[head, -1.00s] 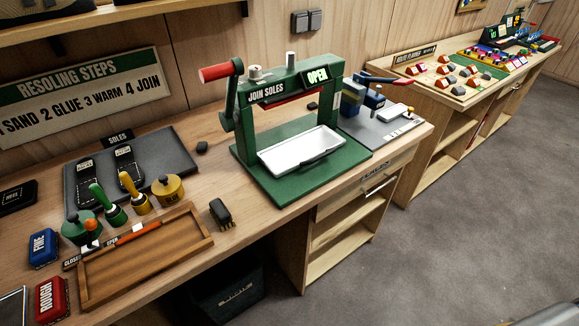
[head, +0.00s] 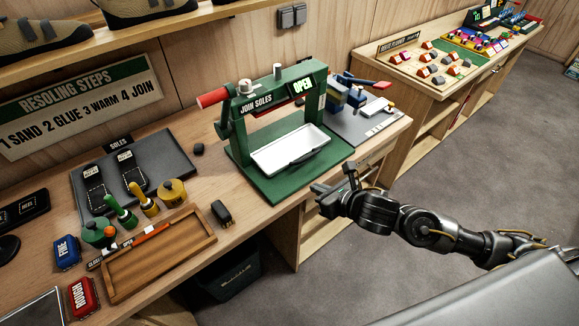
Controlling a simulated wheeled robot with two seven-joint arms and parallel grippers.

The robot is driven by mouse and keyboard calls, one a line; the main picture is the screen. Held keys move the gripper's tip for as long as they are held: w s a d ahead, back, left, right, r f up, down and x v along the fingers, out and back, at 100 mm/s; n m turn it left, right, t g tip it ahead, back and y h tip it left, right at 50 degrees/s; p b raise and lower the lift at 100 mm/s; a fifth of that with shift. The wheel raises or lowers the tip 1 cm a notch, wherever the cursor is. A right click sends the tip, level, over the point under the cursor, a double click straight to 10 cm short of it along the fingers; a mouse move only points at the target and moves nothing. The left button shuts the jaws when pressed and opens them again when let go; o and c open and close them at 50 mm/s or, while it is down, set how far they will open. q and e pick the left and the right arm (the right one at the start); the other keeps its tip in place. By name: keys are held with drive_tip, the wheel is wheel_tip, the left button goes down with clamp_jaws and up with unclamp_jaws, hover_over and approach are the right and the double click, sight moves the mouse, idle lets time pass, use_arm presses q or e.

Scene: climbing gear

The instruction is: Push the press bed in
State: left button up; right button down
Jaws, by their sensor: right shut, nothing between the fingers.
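The green press (head: 232,125) stands on the workbench with its sign reading OPEN and a red-handled lever at its upper left. Its white press bed (head: 262,160), a shallow tray with a dark front handle (head: 306,157), sits out at the front over the green base (head: 270,192). My right gripper (head: 332,187) is shut and empty, just in front of the base's right front corner, near the bench edge. It is apart from the bed and its handle. My left gripper is not in view.
The floor (head: 480,150) at the right is clear.

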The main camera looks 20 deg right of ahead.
drive_tip(key=p, duration=0.3)
approach(283, 169)
drive_tip(key=f, duration=0.1)
drive_tip(key=w+f, duration=0.1)
drive_tip(key=shift+w+a+f, duration=0.15)
drive_tip(key=shift+a+f, duration=0.15)
drive_tip(key=shift+f, duration=0.05)
drive_tip(key=w+p, duration=0.1)
drive_tip(key=w+a+p, duration=0.1)
drive_tip(key=w, duration=0.1)
drive_tip(key=shift+a, duration=0.1)
drive_tip(key=shift+w+a+f, duration=0.15)
drive_tip(key=shift+w+f, duration=0.05)
drive_tip(key=shift+w, duration=0.2)
